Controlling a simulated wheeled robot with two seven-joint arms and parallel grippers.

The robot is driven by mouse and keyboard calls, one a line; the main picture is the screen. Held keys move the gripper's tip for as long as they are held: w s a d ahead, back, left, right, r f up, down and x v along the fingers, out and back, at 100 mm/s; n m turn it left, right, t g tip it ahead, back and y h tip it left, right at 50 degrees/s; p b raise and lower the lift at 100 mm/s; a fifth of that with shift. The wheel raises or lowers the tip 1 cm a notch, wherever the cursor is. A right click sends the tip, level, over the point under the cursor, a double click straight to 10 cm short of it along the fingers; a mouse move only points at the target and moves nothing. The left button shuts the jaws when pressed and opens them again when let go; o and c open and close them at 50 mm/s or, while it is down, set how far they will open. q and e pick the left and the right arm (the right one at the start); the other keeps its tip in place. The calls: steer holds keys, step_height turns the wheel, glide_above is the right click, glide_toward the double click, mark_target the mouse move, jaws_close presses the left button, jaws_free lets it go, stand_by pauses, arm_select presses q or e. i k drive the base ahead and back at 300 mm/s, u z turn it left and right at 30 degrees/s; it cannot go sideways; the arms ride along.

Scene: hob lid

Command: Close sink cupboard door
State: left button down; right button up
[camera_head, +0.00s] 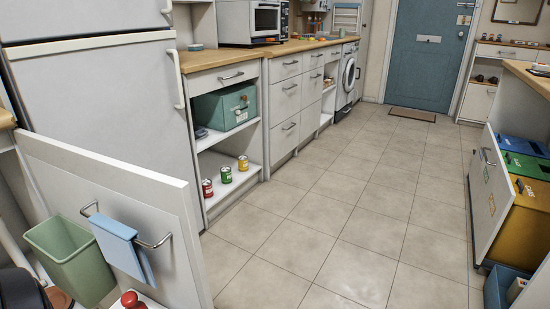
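The sink cupboard door appears to be the white panel (175,210) at the lower left. It stands open, jutting out into the room, with one broad face towards me. A metal rail (165,240) is fixed to this face, with a light blue cloth (122,245) draped over it. A pale green bin (68,260) is at the left of the cloth, against the door. The door's lower part runs out of the frame. Neither of my grippers is in view.
A red-topped object (130,299) and a dark rounded object (22,289) sit at the lower left. A tall white fridge (105,110) stands behind the door. At right, a pulled-out unit (486,195) holds coloured bins. The tiled floor (340,225) between is clear.

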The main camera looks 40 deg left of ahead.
mark_target(74, 184)
steer(key=i, duration=2.35)
steer(key=u, duration=4.45)
steer(key=i, duration=0.55)
steer(key=z, duration=0.1)
